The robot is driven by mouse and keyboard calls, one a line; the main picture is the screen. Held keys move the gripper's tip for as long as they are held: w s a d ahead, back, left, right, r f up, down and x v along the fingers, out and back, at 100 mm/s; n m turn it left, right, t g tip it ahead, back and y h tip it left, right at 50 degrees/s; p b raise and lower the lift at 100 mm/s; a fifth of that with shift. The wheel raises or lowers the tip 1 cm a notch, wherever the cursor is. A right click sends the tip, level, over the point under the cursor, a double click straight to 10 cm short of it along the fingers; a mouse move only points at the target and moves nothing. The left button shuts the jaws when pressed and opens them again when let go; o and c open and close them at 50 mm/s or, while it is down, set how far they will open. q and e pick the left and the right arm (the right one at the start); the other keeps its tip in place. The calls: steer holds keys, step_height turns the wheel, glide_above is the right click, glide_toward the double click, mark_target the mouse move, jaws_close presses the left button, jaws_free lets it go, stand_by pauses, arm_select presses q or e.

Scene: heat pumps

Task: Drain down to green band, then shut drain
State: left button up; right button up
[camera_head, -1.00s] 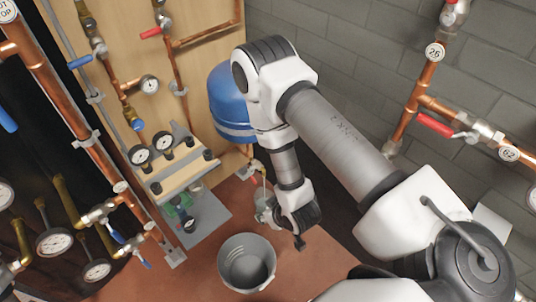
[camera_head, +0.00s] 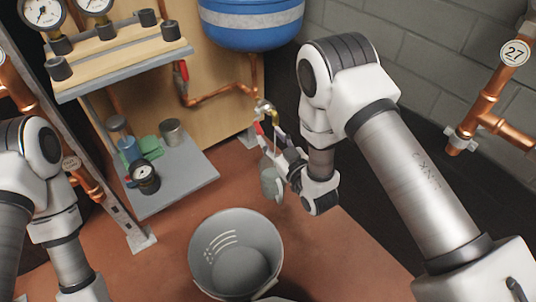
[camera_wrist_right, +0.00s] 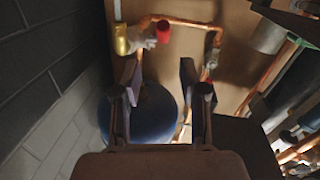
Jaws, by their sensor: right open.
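The drain valve, brass with a red lever (camera_head: 259,129), sits at the end of the copper pipe below the blue vessel (camera_head: 250,22). In the right wrist view its brass body (camera_wrist_right: 122,40) and red end (camera_wrist_right: 163,31) lie beyond the fingers. My right gripper (camera_head: 278,148) is beside and just below the valve; its fingers (camera_wrist_right: 162,92) are apart with nothing visibly held. Two round gauges (camera_head: 42,12) (camera_head: 95,4) are on the upper shelf; I cannot read their needles or a green band. My left arm shows at the left, its gripper out of view.
A grey bucket (camera_head: 201,262) stands on the reddish floor below the valve. A small grey cup-like thing (camera_head: 268,181) shows beside my right gripper.

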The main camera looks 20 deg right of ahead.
mark_target(261, 132)
step_height(261, 132, down, 2)
steer(key=shift+a+f+b, duration=0.1)
steer(key=shift+f+b, duration=0.05)
steer(key=shift+b, duration=0.3)
steer(key=shift+w+a, duration=0.1)
steer(key=shift+w, duration=0.4)
arm_select(q)
steer(key=f+b, duration=0.1)
steer(key=f, duration=0.1)
steer(key=w+f+b, duration=0.1)
steer(key=f, duration=0.1)
steer(key=f+b, duration=0.1)
steer(key=f, duration=0.2)
steer(key=shift+w+b, duration=0.15)
steer(key=shift+b, duration=0.2)
arm_select(e)
steer(key=x, duration=0.6)
arm_select(q)
steer(key=shift+w+f, duration=0.1)
arm_select(e)
steer(key=shift+w+a+r, duration=0.15)
steer(key=shift+w+r, duration=0.05)
steer(key=shift+w, duration=0.2)
jaws_close()
